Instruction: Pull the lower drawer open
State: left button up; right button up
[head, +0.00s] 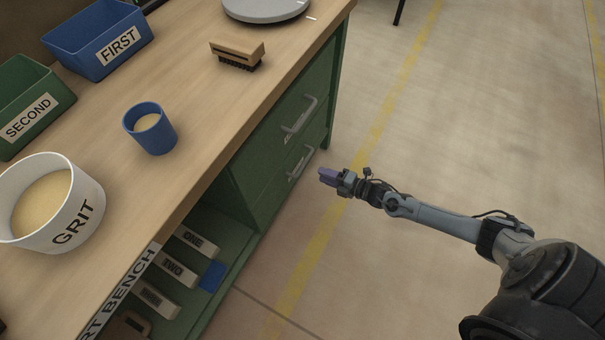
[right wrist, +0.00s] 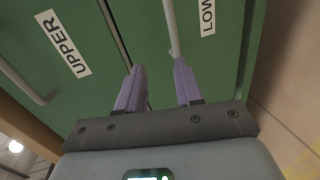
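The lower drawer (head: 316,138) is a green front in the bench's end cabinet, shut, with a grey bar handle (head: 301,166). In the right wrist view its label, partly cut off, reads "LOW" (right wrist: 208,17), and its handle (right wrist: 171,25) runs down toward my fingertips. My right gripper (head: 323,175) is just right of that handle in the head view. In the right wrist view its two purple fingers (right wrist: 157,68) are apart with nothing held. The handle's near end lies by the right fingertip; I cannot tell whether they touch. My left gripper is not in view.
The upper drawer (head: 283,108) is shut above, with its own handle (head: 302,117). A brush (head: 237,52), blue cup (head: 150,128) and GRIT tub (head: 84,205) stand on the bench top (head: 196,95). The floor (head: 430,130) beside the cabinet is clear.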

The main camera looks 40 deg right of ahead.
aim_at(303, 166)
pick_arm(q)
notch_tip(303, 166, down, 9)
jog(key=b, duration=0.7)
jog(key=shift+b, duration=0.4)
pick_arm(e)
jog(key=shift+n, duration=0.5)
jog(key=shift+w+a+f, duration=0.35)
jog(key=shift+w+f, duration=0.5)
jog(key=shift+w, duration=0.9)
jog(key=shift+w+a+f, duration=0.4)
jog(key=shift+w+f, duration=0.4)
jog(key=shift+w, duration=0.95)
jog(key=shift+w+a+f, duration=0.35)
jog(key=shift+w+f, duration=0.5)
jog(key=shift+w, duration=0.9)
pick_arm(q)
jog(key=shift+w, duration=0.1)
pick_arm(e)
grip_shut()
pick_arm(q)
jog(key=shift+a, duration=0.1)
